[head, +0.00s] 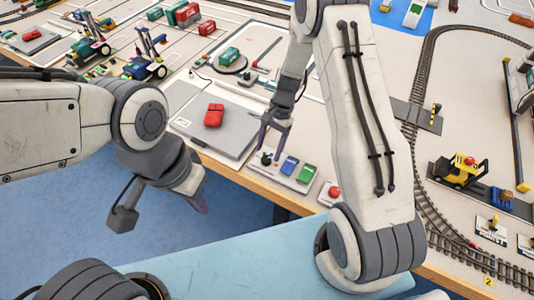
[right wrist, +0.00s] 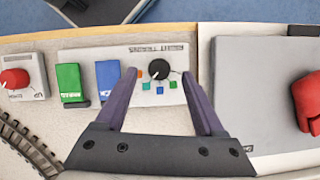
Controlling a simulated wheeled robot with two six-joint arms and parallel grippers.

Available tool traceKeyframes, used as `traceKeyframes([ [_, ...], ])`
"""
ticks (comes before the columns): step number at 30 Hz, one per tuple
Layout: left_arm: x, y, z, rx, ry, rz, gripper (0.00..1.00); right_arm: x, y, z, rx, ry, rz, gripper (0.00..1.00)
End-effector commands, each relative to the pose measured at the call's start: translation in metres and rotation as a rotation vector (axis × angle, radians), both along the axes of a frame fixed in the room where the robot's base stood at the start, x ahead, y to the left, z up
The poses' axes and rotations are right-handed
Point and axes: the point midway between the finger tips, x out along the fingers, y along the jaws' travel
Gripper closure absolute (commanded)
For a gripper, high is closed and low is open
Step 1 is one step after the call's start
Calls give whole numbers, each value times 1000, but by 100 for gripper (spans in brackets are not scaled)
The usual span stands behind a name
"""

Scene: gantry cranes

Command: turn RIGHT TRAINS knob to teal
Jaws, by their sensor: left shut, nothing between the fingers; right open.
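The RIGHT TRAINS panel (right wrist: 115,62) is a pale plate at the table edge, its lettering upside down in the right wrist view. Its round black knob (right wrist: 159,70) has a white pointer mark, seemingly toward the lower left there. Small orange, blue, teal and green squares surround the knob. The knob also shows in the head view (head: 266,158). My right gripper (right wrist: 161,74) is open, its purple fingers on either side of the knob; contact cannot be told. It also shows in the head view (head: 274,138). My left gripper (head: 200,204) is shut and empty, away from the panel.
A blue switch (right wrist: 107,75) and a green switch (right wrist: 70,82) stand beside the knob. A red knob (right wrist: 14,78) is further along. A grey plate with a red block (head: 214,115) lies on the other side. Rail track curves at the right of the table.

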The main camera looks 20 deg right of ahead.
Motion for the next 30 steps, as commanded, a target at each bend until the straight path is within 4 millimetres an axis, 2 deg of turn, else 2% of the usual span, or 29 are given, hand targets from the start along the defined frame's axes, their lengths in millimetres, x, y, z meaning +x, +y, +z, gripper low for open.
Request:
traceKeyframes([
  [6, 0, 0, -5, 0, 0, 0, 100, 12, -14, 41, 0, -6, -1, 29],
  [12, 0, 0, -6, 0, 0, 0, 100, 18, -21, 66, 0, -3, 0, 29],
  [17, 0, 0, -7, 0, 0, 0, 100, 18, -23, 72, 0, 0, 1, 29],
  [30, 0, 0, -6, 0, 0, 0, 100, 18, -22, 72, 0, -1, 2, 29],
])
